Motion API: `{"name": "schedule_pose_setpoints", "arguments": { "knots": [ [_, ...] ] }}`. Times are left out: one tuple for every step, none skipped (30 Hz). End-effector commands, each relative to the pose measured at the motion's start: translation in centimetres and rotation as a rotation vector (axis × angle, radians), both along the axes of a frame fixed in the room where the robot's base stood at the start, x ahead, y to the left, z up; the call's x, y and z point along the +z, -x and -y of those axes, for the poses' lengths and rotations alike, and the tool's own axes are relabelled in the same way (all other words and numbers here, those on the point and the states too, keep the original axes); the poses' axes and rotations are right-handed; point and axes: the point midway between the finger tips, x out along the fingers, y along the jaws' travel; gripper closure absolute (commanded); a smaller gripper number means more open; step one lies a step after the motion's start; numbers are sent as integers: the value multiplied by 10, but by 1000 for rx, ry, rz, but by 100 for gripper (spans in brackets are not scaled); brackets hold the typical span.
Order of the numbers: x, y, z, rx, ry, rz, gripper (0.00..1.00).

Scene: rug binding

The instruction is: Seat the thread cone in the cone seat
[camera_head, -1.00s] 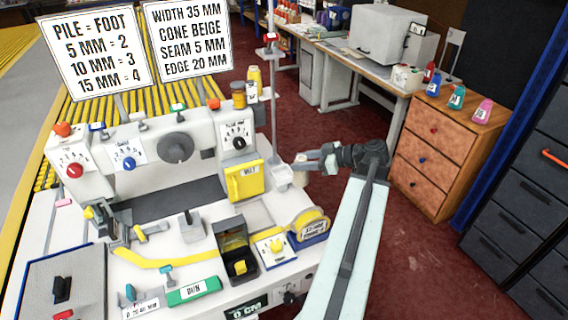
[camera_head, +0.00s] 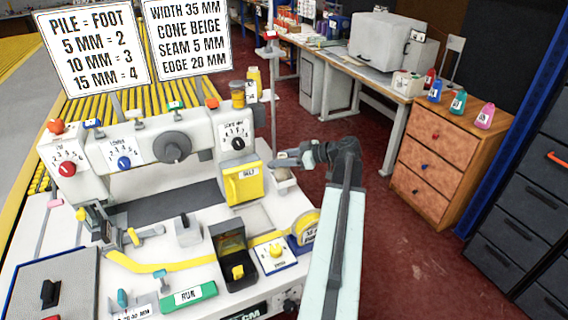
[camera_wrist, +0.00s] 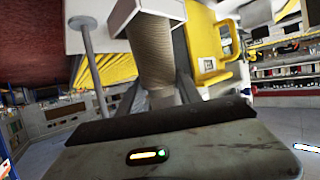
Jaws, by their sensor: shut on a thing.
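The thread cone (camera_wrist: 155,60) is tan and ribbed, and stands out between my fingers in the wrist view, which looks upside down. My gripper (camera_head: 279,163) is shut on it, beside the machine's right end in the head view. The white cone seat (camera_head: 287,186) is on the machine's right side, just below my gripper; a white block that looks like it shows at the top of the wrist view (camera_wrist: 112,15). The cone's lower end overlaps this block in the picture. I cannot tell whether they touch. In the head view the cone is small and hard to make out.
A thin upright pole (camera_head: 273,110) rises close behind my gripper. The yellow belt cover (camera_head: 243,184) is close on the left. A wooden drawer cabinet (camera_head: 445,150) stands to the right, with open red floor (camera_head: 410,245) before it.

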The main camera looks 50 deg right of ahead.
Motion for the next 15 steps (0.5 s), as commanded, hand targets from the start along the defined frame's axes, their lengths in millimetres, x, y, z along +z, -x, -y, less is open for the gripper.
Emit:
{"name": "schedule_pose_setpoints", "arguments": {
  "knots": [
    [2,0,0,0,0,1,100],
    [2,0,0,0,0,1,100],
    [2,0,0,0,0,1,100],
    [0,0,0,0,0,1,100],
    [-1,0,0,0,0,1,100],
    [-3,0,0,0,0,1,100],
    [-2,0,0,0,0,0,53],
    [-1,0,0,0,0,0,45],
    [-1,0,0,0,0,0,37],
    [-1,0,0,0,0,0,37],
    [-1,0,0,0,0,0,37],
    [-1,0,0,-1,0,0,37],
    [-1,0,0,-1,0,0,37],
    [-1,1,0,-1,0,0,37],
    [-1,1,1,-1,0,0,37]
  ]
}}
